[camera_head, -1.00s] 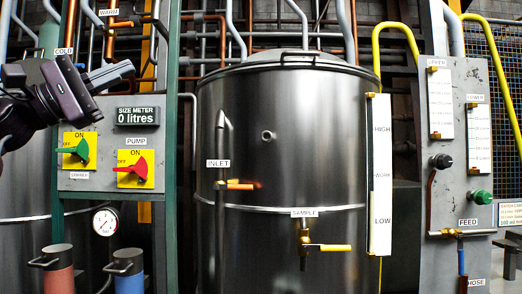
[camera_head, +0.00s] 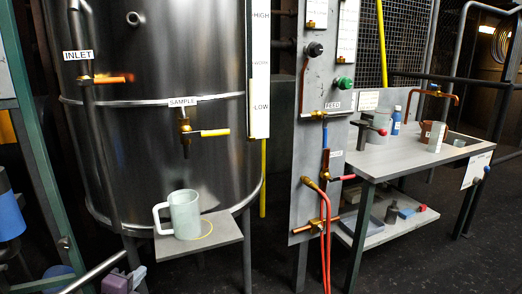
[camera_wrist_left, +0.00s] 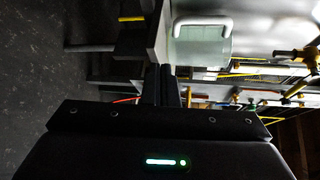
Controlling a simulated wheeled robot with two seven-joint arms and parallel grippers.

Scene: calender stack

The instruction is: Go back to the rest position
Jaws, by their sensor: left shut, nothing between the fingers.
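My left gripper (camera_head: 138,274) shows only in part at the bottom left of the head view, low and to the left of the small shelf. In the left wrist view its dark fingers (camera_wrist_left: 160,86) are together, with nothing seen between them. A pale grey-green mug (camera_head: 186,214) stands upright on the shelf (camera_head: 212,238) under the tank's sample tap. The mug also shows in the left wrist view (camera_wrist_left: 200,46), beyond the fingertips and apart from them. My right gripper is not in view.
The steel tank (camera_head: 160,120) with its sample tap (camera_head: 187,130) stands behind the shelf. A grey panel (camera_head: 300,200) with red hoses stands right of it. A side table (camera_head: 375,162) holds a blue bottle (camera_head: 396,122) and other items. The floor at lower right is clear.

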